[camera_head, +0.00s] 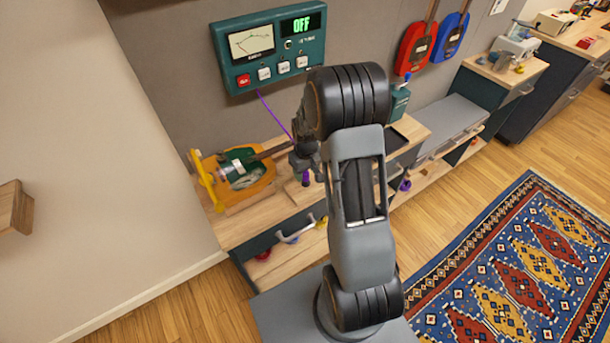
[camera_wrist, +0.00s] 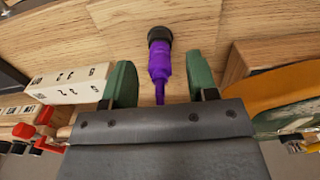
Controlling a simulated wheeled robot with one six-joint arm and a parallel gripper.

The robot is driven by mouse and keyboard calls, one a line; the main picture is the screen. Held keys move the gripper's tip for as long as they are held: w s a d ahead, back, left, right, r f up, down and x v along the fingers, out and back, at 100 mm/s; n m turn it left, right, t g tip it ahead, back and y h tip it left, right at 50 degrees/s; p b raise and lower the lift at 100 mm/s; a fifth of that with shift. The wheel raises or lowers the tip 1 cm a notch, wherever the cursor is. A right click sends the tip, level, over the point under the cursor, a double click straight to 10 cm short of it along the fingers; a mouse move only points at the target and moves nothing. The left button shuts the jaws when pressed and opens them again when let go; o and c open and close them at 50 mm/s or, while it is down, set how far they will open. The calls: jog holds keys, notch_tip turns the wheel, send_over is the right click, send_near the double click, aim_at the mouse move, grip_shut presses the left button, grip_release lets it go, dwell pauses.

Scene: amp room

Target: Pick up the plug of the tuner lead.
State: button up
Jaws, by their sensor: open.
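The plug of the tuner lead is purple with a black end; in the wrist view the plug (camera_wrist: 159,62) lies between my two green fingertips, with its black end beyond them. I see no clear contact with either finger. In the head view the purple plug (camera_head: 306,179) shows just below my gripper (camera_head: 304,158), over the wooden bench. My gripper (camera_wrist: 161,76) is open around the plug in the wrist view. The purple lead (camera_head: 272,112) hangs from the teal tuner unit (camera_head: 240,64) on the wall, whose display reads OFF. My arm hides part of the bench.
An orange and green guitar (camera_head: 250,182) lies on the bench (camera_head: 235,228) left of my gripper; its orange body (camera_wrist: 270,92) is at right in the wrist view. A pale marked block (camera_wrist: 70,84) is left of my fingers. Red and blue guitars hang on the wall.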

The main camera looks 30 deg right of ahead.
jog(key=shift+f, duration=0.95)
jog(key=shift+c, duration=0.4)
grip_shut()
